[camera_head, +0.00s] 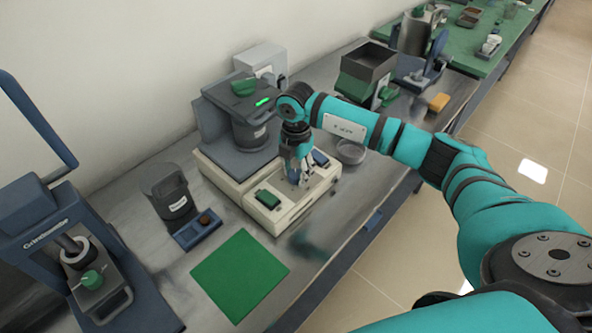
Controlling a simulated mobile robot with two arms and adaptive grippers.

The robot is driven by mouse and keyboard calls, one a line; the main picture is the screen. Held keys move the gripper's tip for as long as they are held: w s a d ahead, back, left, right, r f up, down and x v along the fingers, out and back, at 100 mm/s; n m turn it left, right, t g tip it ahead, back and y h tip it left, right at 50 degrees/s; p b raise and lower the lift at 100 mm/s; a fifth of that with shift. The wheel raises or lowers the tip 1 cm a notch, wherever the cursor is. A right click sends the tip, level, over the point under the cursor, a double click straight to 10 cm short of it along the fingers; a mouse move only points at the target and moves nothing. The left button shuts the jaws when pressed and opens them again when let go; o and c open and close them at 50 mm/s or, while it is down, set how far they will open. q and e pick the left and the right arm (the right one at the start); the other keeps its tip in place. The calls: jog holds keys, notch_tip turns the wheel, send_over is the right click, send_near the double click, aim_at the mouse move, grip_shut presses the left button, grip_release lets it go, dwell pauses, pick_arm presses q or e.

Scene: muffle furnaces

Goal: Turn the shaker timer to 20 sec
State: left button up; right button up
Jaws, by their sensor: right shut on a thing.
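The shaker (232,174) stands on the bench in the middle of the view, with a cream base and a dark blue-grey vessel on top. Its front panel has a green switch (268,198) at the left and a blue part (320,158) at the right. My right gripper (294,177) points down at the panel between these two and is shut on the timer knob there. The fingers mostly hide the knob, so its pointer and scale cannot be read. My left gripper is not in view.
A green mat (240,274) lies in front of the shaker. A blue Grindomane machine (45,235) and a dark scoop-like container (170,192) stand to the left. A clear dish (351,152) and a green-and-grey hopper (366,72) are to the right.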

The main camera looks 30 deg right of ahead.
aim_at(297, 174)
jog(key=shift+w+r, duration=0.1)
jog(key=o, duration=1.2)
jog(key=shift+c, duration=0.2)
notch_tip(297, 174, up, 12)
jog(key=shift+s, duration=0.2)
